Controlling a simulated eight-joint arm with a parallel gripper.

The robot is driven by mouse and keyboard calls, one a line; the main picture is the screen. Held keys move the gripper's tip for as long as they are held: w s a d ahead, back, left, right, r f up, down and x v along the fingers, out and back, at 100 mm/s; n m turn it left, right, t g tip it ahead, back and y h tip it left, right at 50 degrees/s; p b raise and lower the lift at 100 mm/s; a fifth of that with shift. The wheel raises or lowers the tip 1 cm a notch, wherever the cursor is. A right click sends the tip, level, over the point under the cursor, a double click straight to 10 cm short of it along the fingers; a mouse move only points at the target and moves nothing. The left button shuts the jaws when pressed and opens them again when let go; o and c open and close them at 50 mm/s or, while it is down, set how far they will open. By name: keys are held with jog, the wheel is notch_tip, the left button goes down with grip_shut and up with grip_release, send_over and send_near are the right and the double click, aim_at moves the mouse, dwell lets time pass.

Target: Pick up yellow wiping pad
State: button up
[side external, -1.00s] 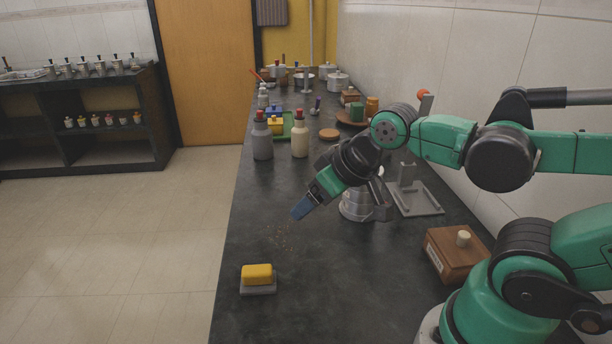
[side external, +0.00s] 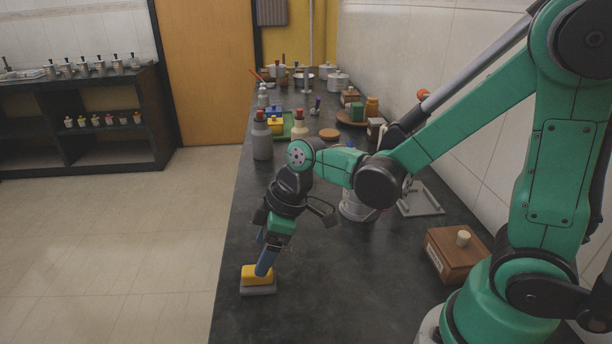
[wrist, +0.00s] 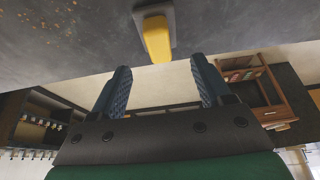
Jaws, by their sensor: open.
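The yellow wiping pad (side external: 252,272) is a small block resting on a grey base (side external: 258,290) near the left edge of the dark counter. My gripper (side external: 262,258) is open, with its blue fingers pointing down right at the pad; one finger overlaps the pad's right part in the side view. In the wrist view the pad (wrist: 157,40) and its grey base (wrist: 140,20) lie ahead of the two blue fingertips (wrist: 160,75), roughly centred between them. Nothing shows between the fingers, and I cannot tell whether a finger touches the pad.
A brown wooden box (side external: 457,254) with a pale knob stands at the right. A steel canister (side external: 358,206) and a grey stand (side external: 422,200) are behind my gripper. Bottles (side external: 262,138) stand farther back. The counter between pad and box is clear.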

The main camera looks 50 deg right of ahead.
jog(key=shift+x, duration=2.7)
grip_shut()
